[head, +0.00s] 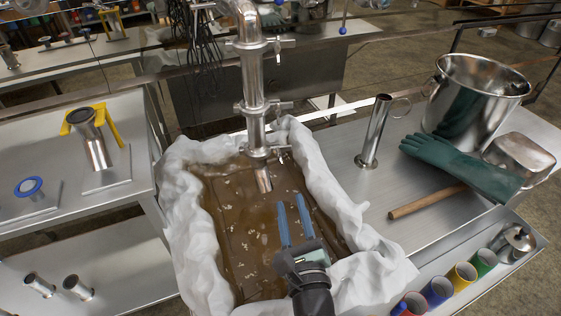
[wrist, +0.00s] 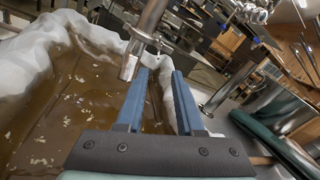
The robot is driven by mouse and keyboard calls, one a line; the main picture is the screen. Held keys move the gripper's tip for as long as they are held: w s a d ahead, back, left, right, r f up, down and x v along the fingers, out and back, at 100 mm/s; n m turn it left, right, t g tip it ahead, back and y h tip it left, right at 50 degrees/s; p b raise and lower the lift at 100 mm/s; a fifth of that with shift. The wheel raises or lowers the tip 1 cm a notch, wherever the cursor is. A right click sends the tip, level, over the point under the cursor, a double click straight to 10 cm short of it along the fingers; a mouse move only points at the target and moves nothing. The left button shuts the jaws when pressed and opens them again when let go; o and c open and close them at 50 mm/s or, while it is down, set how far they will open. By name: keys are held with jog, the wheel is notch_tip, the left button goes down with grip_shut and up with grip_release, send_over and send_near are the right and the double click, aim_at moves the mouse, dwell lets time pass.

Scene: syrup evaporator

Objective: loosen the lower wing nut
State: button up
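The lower wing nut (head: 282,151) sticks out to the right of the lowest clamp, just above the spout. In the wrist view the lowest clamp (wrist: 143,38) is beyond my fingertips, and its nut is too small to make out clearly. My gripper (head: 290,199) is open and empty, its blue fingers (wrist: 160,72) apart. It is over the pan, nearer than the nut and lower in the picture, not touching it.
White cloth (head: 200,245) lines the pan's edges. To the right stand an upright steel tube (head: 374,135), a large pot (head: 470,95), a green glove (head: 460,165) and a wooden handle (head: 428,201). A left table (head: 60,130) holds a yellow-handled fitting (head: 92,140).

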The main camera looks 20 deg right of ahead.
aim_at(280, 160)
jog(key=b+x, duration=0.3)
jog(key=x, duration=0.9)
jog(key=shift+w+f, duration=0.1)
jog(key=shift+w, duration=0.2)
jog(key=shift+c, duration=0.2)
grip_shut()
